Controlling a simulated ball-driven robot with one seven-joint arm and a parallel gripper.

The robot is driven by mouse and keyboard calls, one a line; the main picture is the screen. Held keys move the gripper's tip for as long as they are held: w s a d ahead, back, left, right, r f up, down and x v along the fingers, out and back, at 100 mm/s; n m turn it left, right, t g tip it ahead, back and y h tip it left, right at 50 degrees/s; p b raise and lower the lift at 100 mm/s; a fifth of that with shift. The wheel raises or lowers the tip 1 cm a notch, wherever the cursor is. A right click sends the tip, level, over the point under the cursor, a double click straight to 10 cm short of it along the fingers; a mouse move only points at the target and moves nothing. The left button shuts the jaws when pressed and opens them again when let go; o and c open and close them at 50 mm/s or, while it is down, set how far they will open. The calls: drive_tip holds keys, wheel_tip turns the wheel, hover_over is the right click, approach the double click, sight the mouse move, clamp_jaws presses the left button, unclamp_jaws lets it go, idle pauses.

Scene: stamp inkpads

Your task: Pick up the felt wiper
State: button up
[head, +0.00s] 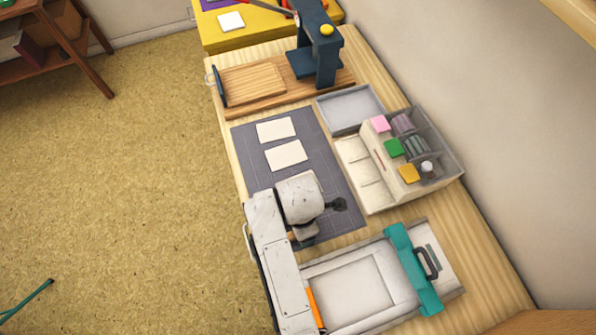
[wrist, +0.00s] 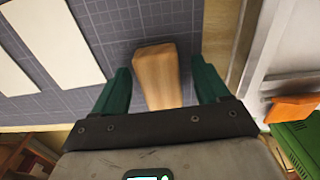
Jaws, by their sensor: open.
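The felt wiper (wrist: 158,78) shows in the wrist view as a tapered wooden block over the grey gridded mat. I see only wood; no felt face is visible. My gripper (wrist: 163,74) is open, with one green finger on each side of the wood. A gap shows between the wood and each finger, wider on the right. The wood's near end is hidden behind the gripper's dark crossbar. In the head view my wrist hangs over the mat's near end and hides most of this spot.
The gridded mat (head: 247,160) holds pale cards (head: 286,155). A framed bed with a teal crosspiece (head: 413,270) lies close beside my gripper. A compartment organizer (head: 363,185) with colored pads and a grey tray (head: 350,108) stand right of the mat. A dark press (head: 316,45) stands beyond.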

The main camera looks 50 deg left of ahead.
drive_tip(key=shift+f, duration=0.2)
drive_tip(key=c, duration=1)
drive_tip(key=shift+c, duration=0.2)
drive_tip(key=shift+r, duration=0.15)
drive_tip(key=shift+r, duration=0.65)
drive_tip(key=s+d+r+p, duration=0.3)
drive_tip(key=s+d+r, duration=0.3)
drive_tip(key=s+r, duration=0.5)
drive_tip(key=shift+s+d+r, duration=0.15)
drive_tip(key=shift+s+r, duration=0.1)
drive_tip(key=shift+s, duration=0.5)
